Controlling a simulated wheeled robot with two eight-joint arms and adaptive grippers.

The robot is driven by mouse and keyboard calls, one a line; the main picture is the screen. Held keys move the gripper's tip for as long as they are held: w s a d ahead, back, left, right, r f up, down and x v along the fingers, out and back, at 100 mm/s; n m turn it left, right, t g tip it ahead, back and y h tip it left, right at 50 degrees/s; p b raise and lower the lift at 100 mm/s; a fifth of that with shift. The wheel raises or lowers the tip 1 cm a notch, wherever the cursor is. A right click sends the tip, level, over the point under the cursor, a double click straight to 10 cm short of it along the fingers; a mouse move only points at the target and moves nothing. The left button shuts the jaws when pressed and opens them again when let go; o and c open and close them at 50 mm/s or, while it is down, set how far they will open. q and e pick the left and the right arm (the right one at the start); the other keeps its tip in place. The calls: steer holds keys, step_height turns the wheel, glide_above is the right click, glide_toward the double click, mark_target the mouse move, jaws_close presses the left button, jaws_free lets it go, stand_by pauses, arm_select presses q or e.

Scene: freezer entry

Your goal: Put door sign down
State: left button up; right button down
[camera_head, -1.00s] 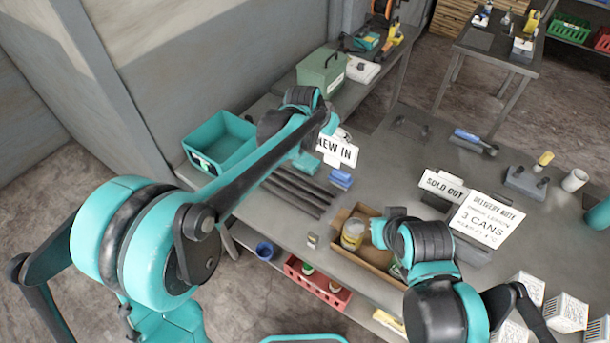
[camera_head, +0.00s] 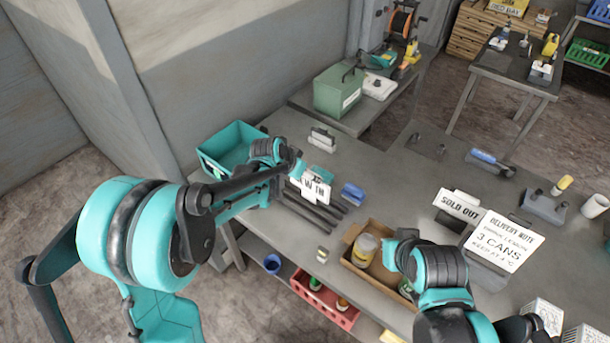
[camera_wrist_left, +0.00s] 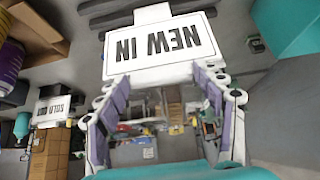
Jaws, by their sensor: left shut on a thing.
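The white door sign reading "NEW IN" (camera_head: 318,192) is held by my left gripper (camera_head: 297,174), above or at the dark slotted bars on the table; contact with them cannot be told. In the left wrist view the sign (camera_wrist_left: 150,62) appears upside down, at the tips of my left gripper's two fingers (camera_wrist_left: 158,85). Part of the sign is hidden by the gripper in the head view. My right wrist (camera_head: 435,268) is beside the cardboard box; its fingers are hidden.
Dark bars (camera_head: 305,210) lie on the table beside a blue block (camera_head: 352,194). A teal bin (camera_head: 225,145) stands at the left corner. A cardboard box (camera_head: 355,233) holds a jar (camera_head: 365,248). A "SOLD OUT" sign (camera_head: 458,205) and a delivery note (camera_head: 503,242) stand right.

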arm_select(q)
steer(key=shift+f, duration=0.25)
steer(key=shift+f+b, duration=0.55)
steer(key=shift+f, duration=0.1)
steer(key=o, duration=1.5)
steer(key=shift+o, duration=0.2)
steer(key=shift+r, duration=0.1)
